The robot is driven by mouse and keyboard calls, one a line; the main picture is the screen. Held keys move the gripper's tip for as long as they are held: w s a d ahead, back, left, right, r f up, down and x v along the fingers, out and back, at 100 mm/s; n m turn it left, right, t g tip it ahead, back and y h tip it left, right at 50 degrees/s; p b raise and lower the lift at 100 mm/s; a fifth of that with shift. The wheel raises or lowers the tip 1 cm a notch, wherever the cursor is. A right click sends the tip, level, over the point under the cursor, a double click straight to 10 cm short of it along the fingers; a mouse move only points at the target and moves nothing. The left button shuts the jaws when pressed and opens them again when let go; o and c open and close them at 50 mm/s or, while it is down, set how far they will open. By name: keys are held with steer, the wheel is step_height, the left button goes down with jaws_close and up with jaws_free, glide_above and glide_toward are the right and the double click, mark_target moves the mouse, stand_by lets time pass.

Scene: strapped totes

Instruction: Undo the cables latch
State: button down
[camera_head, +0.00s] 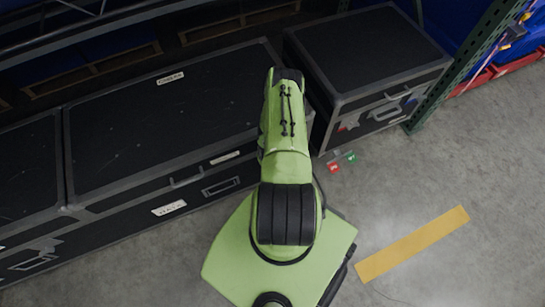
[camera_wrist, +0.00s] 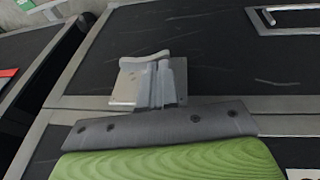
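The cables case is a large black case with silver edging; its lid (camera_head: 150,120) carries a "CABLES" label (camera_head: 170,78) and is shut. My green arm reaches over its front right corner and hides my gripper in the head view. In the wrist view, my gripper's grey front (camera_wrist: 160,125) lies against the case's silver seam. A metal latch (camera_wrist: 128,86) with a pale curved lip shows just beyond it. My fingers overlap the latch in the picture and blend with it. I cannot tell whether they hold it or touch it.
A second black case (camera_head: 370,50) stands to the right, across a narrow gap. A "DATA" label (camera_head: 169,208) is on the front below. Red (camera_head: 333,168) and green (camera_head: 351,157) tags show near the right case.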

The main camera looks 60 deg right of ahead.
steer(key=shift+w+a+f+n+g+h+b, duration=0.15)
steer(key=shift+a+f+g+h+b, duration=0.15)
steer(key=shift+f+h+b, duration=0.4)
steer(key=shift+w+a+f+n+g+h+b, duration=0.15)
steer(key=shift+f+g+h+b, duration=0.35)
steer(key=shift+f+b, duration=0.4)
steer(key=shift+w+a+f+g+h+b, duration=0.1)
steer(key=shift+a+f+g+h+b, duration=0.2)
steer(key=shift+f+h+b, duration=0.5)
steer(key=shift+f, duration=0.1)
steer(key=shift+d, duration=0.15)
stand_by(0.3)
